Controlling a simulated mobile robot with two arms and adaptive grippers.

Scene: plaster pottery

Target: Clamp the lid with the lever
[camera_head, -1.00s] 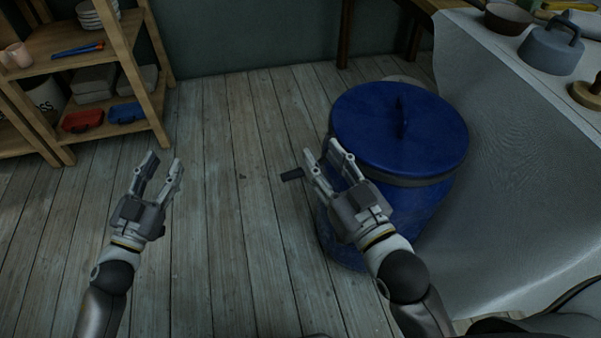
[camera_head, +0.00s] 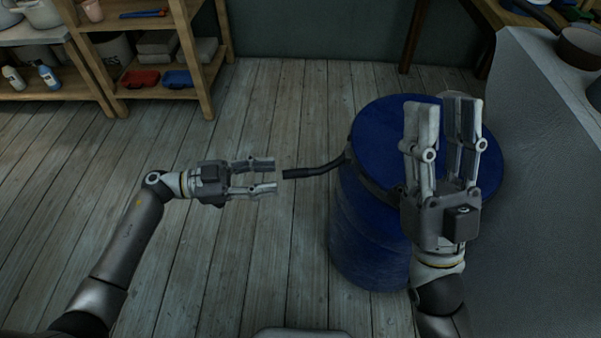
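A blue barrel (camera_head: 368,240) stands on the floor right of centre with its blue lid (camera_head: 382,135) on top. A dark clamp band runs around the lid's edge. The lever (camera_head: 313,170) sticks out to the left from the band, swung away from the barrel. My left gripper (camera_head: 276,176) is open, its fingertips just left of the lever's grip end, apart from it as far as I can see. My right gripper (camera_head: 443,115) is open and empty, pointing up in the picture over the lid, and hides much of the lid's right part.
A grey cloth-covered table (camera_head: 545,190) stands close on the right, with a pot (camera_head: 582,48) at its edge. Wooden shelves (camera_head: 190,45) with boxes and bottles stand at the back left. The wooden floor (camera_head: 270,110) between shelves and barrel is clear.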

